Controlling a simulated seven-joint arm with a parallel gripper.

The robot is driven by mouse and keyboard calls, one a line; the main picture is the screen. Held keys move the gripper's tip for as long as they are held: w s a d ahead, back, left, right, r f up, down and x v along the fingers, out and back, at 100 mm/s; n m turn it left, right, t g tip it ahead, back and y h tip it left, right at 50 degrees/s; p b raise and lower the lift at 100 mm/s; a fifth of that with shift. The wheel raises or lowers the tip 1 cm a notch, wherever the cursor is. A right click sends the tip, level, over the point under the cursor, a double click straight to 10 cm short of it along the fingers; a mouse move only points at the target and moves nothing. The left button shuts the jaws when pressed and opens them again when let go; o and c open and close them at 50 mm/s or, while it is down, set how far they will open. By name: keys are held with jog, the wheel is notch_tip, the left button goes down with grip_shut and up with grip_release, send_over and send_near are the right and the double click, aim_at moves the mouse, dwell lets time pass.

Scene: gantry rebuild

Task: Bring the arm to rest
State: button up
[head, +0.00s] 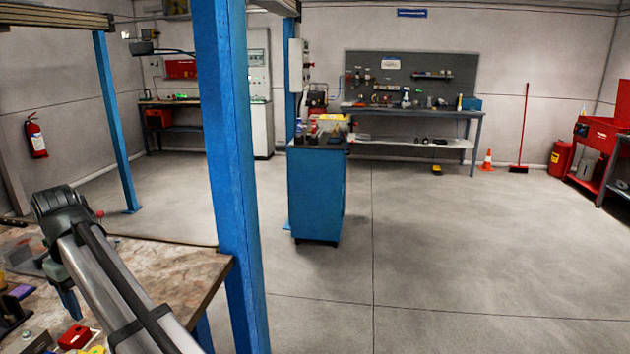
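My arm, a silver tube with a black cable along it, reaches up from the bottom left of the head view to a dark joint over the workbench (185,275). Below the joint, a grey and blue part (68,298) points down beside the tube and may be my gripper. The tube hides much of that area. I cannot make out two fingertips or whether anything is held.
Small items, including a red box (75,337) and a purple piece (22,291), lie on the bench's left part. A blue post (228,170) stands by the bench's right side. A blue cabinet (316,195) stands beyond. The floor to the right is clear.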

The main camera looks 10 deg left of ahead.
jog(key=w+d+f+m, duration=0.3)
jog(key=w+d+f, duration=0.6)
jog(key=d+f, duration=0.25)
jog(key=w+d+f+m, duration=0.3)
jog(key=w+d+f, duration=0.7)
jog(key=d, duration=0.2)
jog(key=w+d+f+m, duration=0.1)
jog(key=d+f+m, duration=0.1)
jog(key=d+f, duration=0.65)
jog(key=d+f+m, duration=0.2)
jog(key=d+f, duration=0.1)
jog(key=d, duration=1)
jog(key=w+d+f+m, duration=0.1)
jog(key=d+f+m, duration=0.1)
jog(key=d+f, duration=0.6)
jog(key=s+d+f+m, duration=0.2)
jog(key=s+d, duration=0.2)
jog(key=d, duration=0.4)
jog(key=s+d+f+m, duration=0.1)
jog(key=s+d+f, duration=0.25)
jog(key=d, duration=0.55)
jog(key=s+f+g, duration=0.3)
jog(key=s+f, duration=0.6)
jog(key=s, duration=0.6)
jog(key=s+f+g, duration=0.3)
jog(key=s+f, duration=0.7)
jog(key=s, duration=0.4)
jog(key=shift+s+f+g, duration=0.3)
jog(key=shift+s+g, duration=0.05)
jog(key=shift+g, duration=0.05)
